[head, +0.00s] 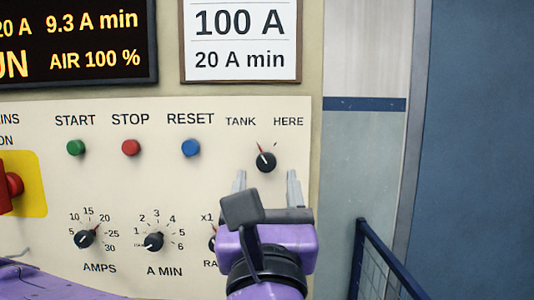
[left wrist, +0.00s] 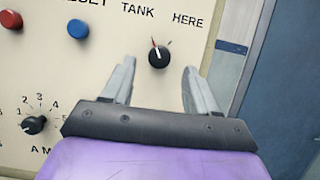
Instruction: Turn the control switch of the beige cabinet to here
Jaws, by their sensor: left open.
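The control switch (head: 265,162) is a small black round knob on the beige cabinet panel (head: 205,190), below the labels TANK and HERE. Its red mark points up and left, toward TANK; a dark tick lies on the HERE side. The switch also shows in the left wrist view (left wrist: 159,57), with the red mark on the TANK side. My left gripper (head: 266,180) is open and empty, just below the switch in the picture. In the left wrist view its fingertips (left wrist: 159,72) lie left and right below the knob, apart from it. My right gripper is not in view.
Green (head: 76,148), red (head: 131,147) and blue (head: 191,148) buttons sit left of the switch. The AMPS knob (head: 84,239) and A MIN knob (head: 153,242) are lower. A blue railing (head: 385,255) stands at lower right.

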